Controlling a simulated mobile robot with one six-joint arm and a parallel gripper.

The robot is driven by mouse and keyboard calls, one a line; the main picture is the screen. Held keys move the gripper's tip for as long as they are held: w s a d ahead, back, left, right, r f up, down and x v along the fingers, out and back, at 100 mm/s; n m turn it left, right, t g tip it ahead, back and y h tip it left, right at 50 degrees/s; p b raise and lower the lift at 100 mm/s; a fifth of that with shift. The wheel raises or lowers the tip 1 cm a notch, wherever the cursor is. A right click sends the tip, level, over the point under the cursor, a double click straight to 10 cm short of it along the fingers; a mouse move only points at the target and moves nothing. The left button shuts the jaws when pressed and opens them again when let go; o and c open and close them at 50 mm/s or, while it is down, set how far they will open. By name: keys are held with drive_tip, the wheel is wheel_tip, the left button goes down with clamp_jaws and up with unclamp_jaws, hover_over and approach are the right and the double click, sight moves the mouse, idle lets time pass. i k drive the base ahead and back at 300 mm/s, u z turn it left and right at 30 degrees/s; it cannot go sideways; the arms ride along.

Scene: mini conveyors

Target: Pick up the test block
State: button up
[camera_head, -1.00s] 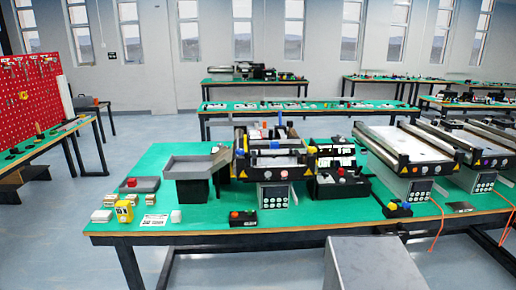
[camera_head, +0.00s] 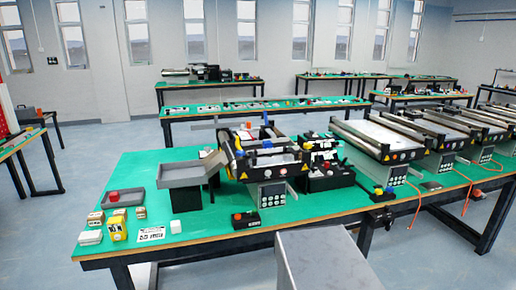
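I cannot tell for sure which thing is the test block. Several small block-like pieces stand on the left part of the green-topped table (camera_head: 215,222): a white block (camera_head: 175,226), another white block (camera_head: 90,237), a beige block (camera_head: 96,218), a second beige block (camera_head: 140,212) and a yellow device (camera_head: 118,229). A printed white card (camera_head: 151,234) lies between the yellow device and the white block. My gripper is not in view, and nothing is seen being held.
A grey tray (camera_head: 185,174) stands on a black support beside a mini conveyor (camera_head: 270,160). A small control box with a red button (camera_head: 245,219) lies in front. Larger conveyors (camera_head: 375,140) fill the right. A dark grey tray (camera_head: 122,198) is at left. Open floor lies left of the table.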

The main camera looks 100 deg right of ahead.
sight(266, 144)
drive_tip(key=u, duration=1.2)
drive_tip(key=k, duration=0.1)
drive_tip(key=z, duration=3.25)
drive_tip(key=i, duration=0.6)
drive_tip(key=z, duration=0.15)
drive_tip(key=k, duration=0.3)
